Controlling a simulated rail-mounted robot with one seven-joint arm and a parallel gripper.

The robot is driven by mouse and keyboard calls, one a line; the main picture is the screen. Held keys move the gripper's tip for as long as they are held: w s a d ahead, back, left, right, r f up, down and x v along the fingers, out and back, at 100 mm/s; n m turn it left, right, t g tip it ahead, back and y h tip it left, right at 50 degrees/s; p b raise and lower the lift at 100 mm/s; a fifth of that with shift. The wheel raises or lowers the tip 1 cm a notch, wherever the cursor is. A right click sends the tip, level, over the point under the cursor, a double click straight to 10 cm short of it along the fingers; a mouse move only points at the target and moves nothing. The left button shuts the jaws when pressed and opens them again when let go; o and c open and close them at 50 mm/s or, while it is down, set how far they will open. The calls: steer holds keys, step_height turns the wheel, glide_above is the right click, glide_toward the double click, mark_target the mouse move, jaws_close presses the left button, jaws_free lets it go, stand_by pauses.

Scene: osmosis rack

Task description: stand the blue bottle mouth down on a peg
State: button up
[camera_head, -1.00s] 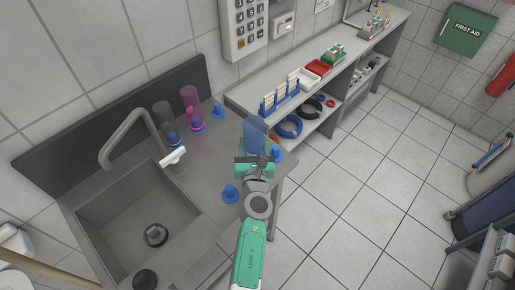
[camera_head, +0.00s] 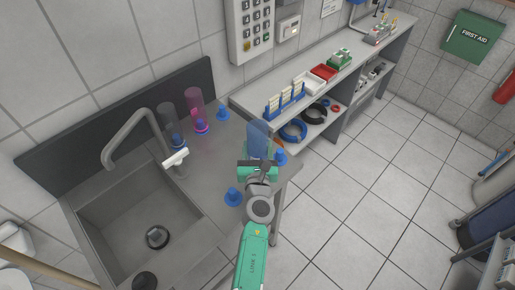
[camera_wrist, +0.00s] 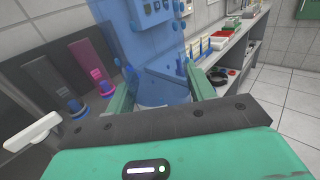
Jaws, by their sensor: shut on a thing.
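The see-through blue bottle (camera_head: 258,138) is held in my gripper (camera_head: 258,168), above the right end of the sink counter. In the wrist view the bottle (camera_wrist: 145,40) stands roughly upright between the two fingers of my gripper (camera_wrist: 160,90). I cannot tell which end is its mouth. Bare blue pegs stand on the counter: one at the back (camera_head: 223,114), one right of the bottle (camera_head: 281,157), one at the front (camera_head: 233,198). A pink bottle (camera_head: 194,101) and a dark grey bottle (camera_head: 166,120) stand over two other pegs.
The sink (camera_head: 140,220) with its tall grey faucet (camera_head: 128,124) lies left of the arm. A lower shelf bench (camera_head: 250,95) with blue racks (camera_head: 284,98) and trays runs along the wall at right. Counter between the pegs is clear.

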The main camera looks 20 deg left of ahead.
steer(key=shift+f, duration=0.25)
steer(key=shift+f+b, duration=0.1)
steer(key=shift+b, duration=0.25)
steer(key=shift+f+b, duration=0.85)
steer(key=shift+f+b, duration=1)
steer(key=shift+b, duration=0.05)
steer(key=shift+f+b, duration=0.6)
steer(key=shift+b, duration=0.1)
steer(key=shift+f+b, duration=0.35)
steer(key=shift+f, duration=0.05)
